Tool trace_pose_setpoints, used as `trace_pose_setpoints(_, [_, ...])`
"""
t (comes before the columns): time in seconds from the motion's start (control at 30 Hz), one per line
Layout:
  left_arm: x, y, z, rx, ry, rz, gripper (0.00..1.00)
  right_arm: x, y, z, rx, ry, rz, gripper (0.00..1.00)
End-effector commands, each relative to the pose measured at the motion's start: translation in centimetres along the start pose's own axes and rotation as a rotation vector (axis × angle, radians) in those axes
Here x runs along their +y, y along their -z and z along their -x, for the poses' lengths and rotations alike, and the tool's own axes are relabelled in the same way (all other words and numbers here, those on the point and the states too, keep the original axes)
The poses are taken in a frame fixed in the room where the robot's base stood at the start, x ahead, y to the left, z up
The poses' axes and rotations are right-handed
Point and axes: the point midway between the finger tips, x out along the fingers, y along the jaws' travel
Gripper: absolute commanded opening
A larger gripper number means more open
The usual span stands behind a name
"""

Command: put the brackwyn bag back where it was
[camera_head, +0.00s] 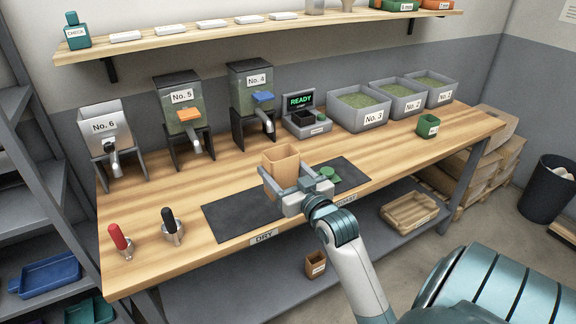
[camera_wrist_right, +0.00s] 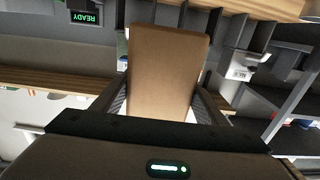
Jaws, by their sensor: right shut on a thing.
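A plain tan open-topped bag (camera_head: 281,160) is held upright between the fingers of my right gripper (camera_head: 287,184), over the dark mats at the front of the bench. It fills the middle of the right wrist view (camera_wrist_right: 167,70), with the fingers on both its sides. No name can be read on it. A smaller brown container (camera_head: 316,264) with an unreadable label stands on the lower shelf. My left gripper is not in view.
A green disc (camera_head: 327,173) lies beside the gripper. A wooden crate (camera_head: 409,210) sits below.

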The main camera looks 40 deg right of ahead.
Motion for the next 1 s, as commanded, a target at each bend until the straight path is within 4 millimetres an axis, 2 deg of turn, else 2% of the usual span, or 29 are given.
trace_pose_setpoints(0.17, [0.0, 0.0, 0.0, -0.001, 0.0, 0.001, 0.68, -4.1, -1.1, 0.7, -0.013, 0.038, 0.005, 0.38])
trace_pose_setpoints(0.27, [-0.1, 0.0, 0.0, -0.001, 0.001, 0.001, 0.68, -7.8, -1.8, 1.5, -0.02, 0.073, 0.008, 0.38])
trace_pose_setpoints(0.4, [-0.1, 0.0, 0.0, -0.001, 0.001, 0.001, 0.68, -13.8, -2.2, 3.1, -0.022, 0.128, 0.01, 0.38])
trace_pose_setpoints(0.5, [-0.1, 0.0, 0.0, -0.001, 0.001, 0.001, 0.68, -17.9, -2.1, 4.5, -0.018, 0.165, 0.008, 0.38])
trace_pose_setpoints(0.6, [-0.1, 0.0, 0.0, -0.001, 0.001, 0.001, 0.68, -21.3, -1.6, 5.8, -0.01, 0.194, 0.005, 0.38])
trace_pose_setpoints(0.7, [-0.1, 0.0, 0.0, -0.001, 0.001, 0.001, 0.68, -23.6, -1.0, 6.8, -0.002, 0.215, 0.0, 0.38])
trace_pose_setpoints(0.8, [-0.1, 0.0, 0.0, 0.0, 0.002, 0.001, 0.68, -24.8, -0.7, 7.4, 0.002, 0.225, -0.002, 0.38])
trace_pose_setpoints(1.0, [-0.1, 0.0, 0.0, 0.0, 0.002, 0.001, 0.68, -25.1, -0.6, 7.5, 0.004, 0.228, -0.002, 0.38])
